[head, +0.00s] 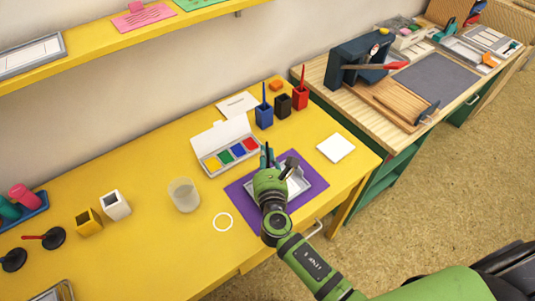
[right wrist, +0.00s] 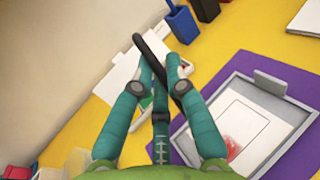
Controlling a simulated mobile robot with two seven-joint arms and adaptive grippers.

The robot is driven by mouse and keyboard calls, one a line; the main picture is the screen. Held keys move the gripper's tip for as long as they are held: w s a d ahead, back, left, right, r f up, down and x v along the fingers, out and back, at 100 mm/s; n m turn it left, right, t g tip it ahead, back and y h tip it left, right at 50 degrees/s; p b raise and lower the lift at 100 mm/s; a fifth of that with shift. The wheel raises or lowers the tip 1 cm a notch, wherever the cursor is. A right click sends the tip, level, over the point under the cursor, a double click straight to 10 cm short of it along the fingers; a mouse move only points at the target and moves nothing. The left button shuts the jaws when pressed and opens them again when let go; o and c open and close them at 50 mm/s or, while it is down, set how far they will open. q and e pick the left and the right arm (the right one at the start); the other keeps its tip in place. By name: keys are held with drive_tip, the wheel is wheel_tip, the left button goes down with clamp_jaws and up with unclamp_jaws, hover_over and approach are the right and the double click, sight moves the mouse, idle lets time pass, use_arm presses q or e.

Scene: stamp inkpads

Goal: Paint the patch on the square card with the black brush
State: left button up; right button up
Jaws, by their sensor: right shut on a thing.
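My right gripper (head: 268,160) is shut on the black brush. In the right wrist view the black brush (right wrist: 150,45) lies slantwise between the teal fingers (right wrist: 168,75), which hide part of it. I cannot tell its bristle end clearly. The gripper is above the purple mat (head: 236,190) and the grey tray (head: 297,190). In the right wrist view a white card (right wrist: 262,125) with a thin outline lies in the tray. A reddish patch on it (right wrist: 232,148) is partly hidden by a finger. My left gripper is out of view.
An open paint box (head: 203,144) with several colours stands behind the mat. Blue (head: 264,120), black (head: 282,108) and red (head: 300,100) holders stand at the back; the black one is empty. A white square (head: 335,148) lies right, a clear cup (head: 184,195) left.

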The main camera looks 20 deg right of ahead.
drive_tip(key=shift+r, duration=0.3)
drive_tip(key=shift+w, duration=0.15)
drive_tip(key=shift+w+a+f, duration=0.1)
drive_tip(key=shift+w+a, duration=0.15)
drive_tip(key=shift+w, duration=0.35)
drive_tip(key=shift+w+a, duration=0.2)
drive_tip(key=shift+w, duration=0.4)
drive_tip(key=shift+f+b, duration=0.35)
drive_tip(key=shift+b, duration=0.1)
drive_tip(key=shift+d, duration=0.15)
